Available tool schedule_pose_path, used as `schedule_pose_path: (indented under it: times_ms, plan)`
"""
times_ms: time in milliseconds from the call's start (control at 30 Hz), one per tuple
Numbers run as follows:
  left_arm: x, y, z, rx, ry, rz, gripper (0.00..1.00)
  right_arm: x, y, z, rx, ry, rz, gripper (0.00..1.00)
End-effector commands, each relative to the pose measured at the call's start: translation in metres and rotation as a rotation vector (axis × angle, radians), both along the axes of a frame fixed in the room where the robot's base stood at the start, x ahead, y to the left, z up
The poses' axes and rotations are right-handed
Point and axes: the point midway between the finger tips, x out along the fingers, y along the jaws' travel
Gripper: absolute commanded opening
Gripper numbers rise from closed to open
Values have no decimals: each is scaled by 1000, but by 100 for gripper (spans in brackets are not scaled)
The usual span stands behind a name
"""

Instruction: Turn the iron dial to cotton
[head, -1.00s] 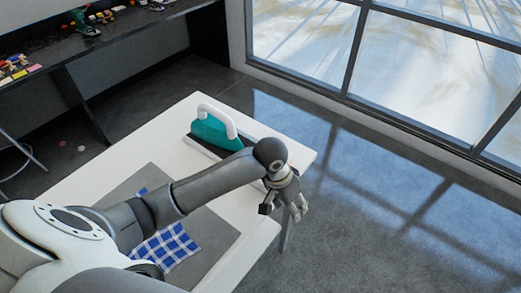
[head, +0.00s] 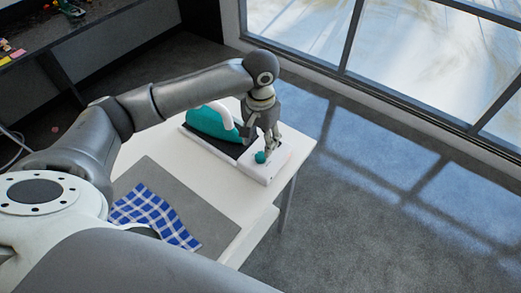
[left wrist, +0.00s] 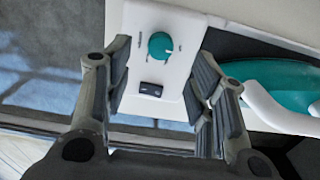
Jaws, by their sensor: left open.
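A teal iron (head: 205,123) with a white handle rests on a dark plate at the back of the white table. The iron also shows at the right of the left wrist view (left wrist: 285,80). Beside it, a white panel (head: 257,175) carries a round teal dial (head: 260,157). In the left wrist view the dial (left wrist: 160,45) has a white mark toward its right side; the small labels are unreadable. My left gripper (head: 268,147) points down over the panel, open, with the dial between its fingers in the wrist view. Contact cannot be told. My right gripper is out of view.
A black rocker switch (left wrist: 151,90) sits on the panel near the dial. A blue checked cloth (head: 155,213) lies on a grey mat (head: 205,222) at the table's front. A dark bench (head: 60,32) stands at the back left. Floor right of the table is clear.

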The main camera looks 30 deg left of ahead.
Motion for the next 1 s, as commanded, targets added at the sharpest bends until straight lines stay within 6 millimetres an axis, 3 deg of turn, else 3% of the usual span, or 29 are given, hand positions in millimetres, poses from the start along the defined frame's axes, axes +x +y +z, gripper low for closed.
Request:
schedule_pose_path:
  times_ms: [100, 300, 733, 1000]
  plan:
    - [-1, 0, -23, 1, 4, 1, 51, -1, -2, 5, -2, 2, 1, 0]
    - [0, -1, -51, -1, 1, -1, 51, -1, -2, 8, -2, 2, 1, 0]
    - [0, 0, -62, 0, -2, -1, 51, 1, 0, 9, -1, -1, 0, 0]
    - [0, 0, -62, 0, -2, -1, 16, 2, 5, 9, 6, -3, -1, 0]
